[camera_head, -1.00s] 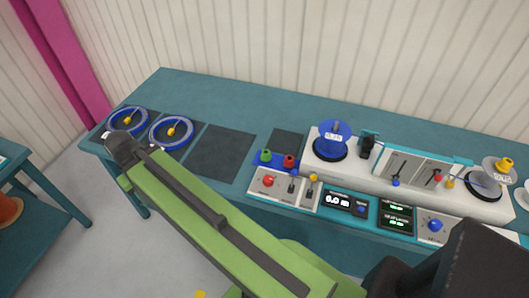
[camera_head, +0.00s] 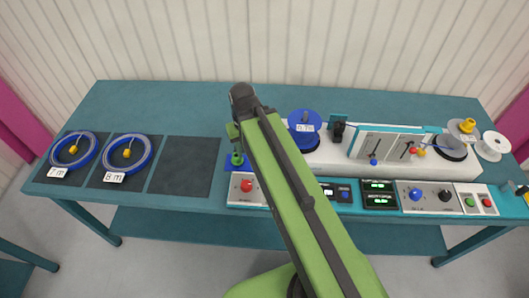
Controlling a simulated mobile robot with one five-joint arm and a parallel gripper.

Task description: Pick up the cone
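A small yellow piece (camera_head: 467,125), shaped like a cone, sits on top of the grey reel (camera_head: 463,133) at the right end of the white machine. It is too small to be sure of its exact form. My green arm reaches up across the middle of the view. Its dark end with my gripper (camera_head: 241,96) is over the bench, well left of the yellow piece and apart from it. The fingers do not show clearly, so whether they are open cannot be seen.
The teal bench (camera_head: 180,98) holds two blue cable coils (camera_head: 127,172) on dark mats at the left. A blue reel (camera_head: 306,118) stands on the white machine (camera_head: 330,160). A white reel (camera_head: 493,143) is at far right. The back strip of the bench is clear.

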